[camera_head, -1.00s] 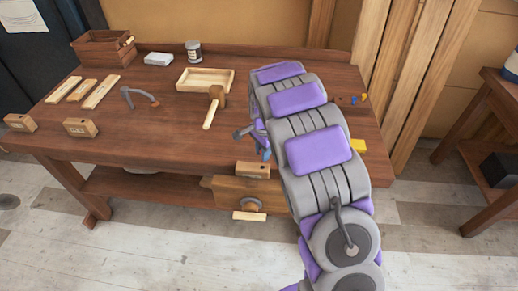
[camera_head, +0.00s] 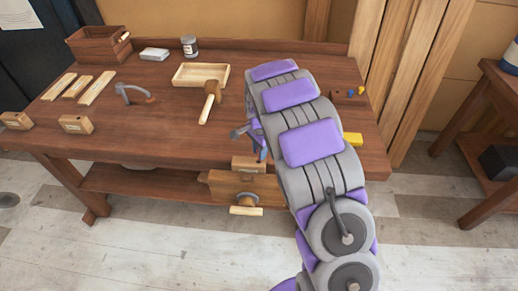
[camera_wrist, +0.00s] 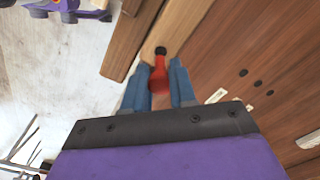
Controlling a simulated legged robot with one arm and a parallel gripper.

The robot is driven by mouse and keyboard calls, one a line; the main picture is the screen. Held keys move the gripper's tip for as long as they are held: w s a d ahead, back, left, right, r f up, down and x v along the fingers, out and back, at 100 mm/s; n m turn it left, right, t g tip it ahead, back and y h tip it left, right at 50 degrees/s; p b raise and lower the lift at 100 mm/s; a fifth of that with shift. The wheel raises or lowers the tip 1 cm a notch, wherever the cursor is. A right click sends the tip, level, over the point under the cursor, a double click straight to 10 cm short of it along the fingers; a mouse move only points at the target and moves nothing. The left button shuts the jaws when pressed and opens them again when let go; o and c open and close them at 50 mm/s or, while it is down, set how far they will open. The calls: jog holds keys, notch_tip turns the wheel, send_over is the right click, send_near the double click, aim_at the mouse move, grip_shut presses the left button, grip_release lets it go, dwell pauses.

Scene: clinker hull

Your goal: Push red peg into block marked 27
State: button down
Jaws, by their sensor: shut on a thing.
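The red peg (camera_wrist: 159,77) is between the two blue fingers of my gripper (camera_wrist: 159,88) in the wrist view, and the gripper is shut on it. A dark round spot (camera_wrist: 160,50) shows at the peg's far end, on a pale wooden block (camera_wrist: 177,27). I cannot tell whether the peg tip is inside a hole. In the head view my gripper (camera_head: 257,148) is just above a wooden block (camera_head: 249,164) at the bench's front edge, above the vise. The peg is hidden there by my arm. No number 27 is readable.
Two other wooden blocks (camera_head: 76,124) (camera_head: 16,121) stand at the bench's left front. A mallet (camera_head: 210,103), a shallow tray (camera_head: 201,74), a curved metal tool (camera_head: 134,93) and a yellow item (camera_head: 352,139) lie on the bench (camera_head: 165,140). The vise (camera_head: 246,200) juts from the front.

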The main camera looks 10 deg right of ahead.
dwell(0.8)
jog(key=shift+a+p, duration=0.45)
jog(key=shift+f, duration=0.35)
dwell(0.6)
jog(key=shift+d+p, duration=0.1)
jog(key=shift+p, duration=0.25)
jog(key=shift+s+f, duration=0.1)
jog(key=shift+f, duration=0.8)
dwell(0.6)
jog(key=c, duration=0.8)
grip_release()
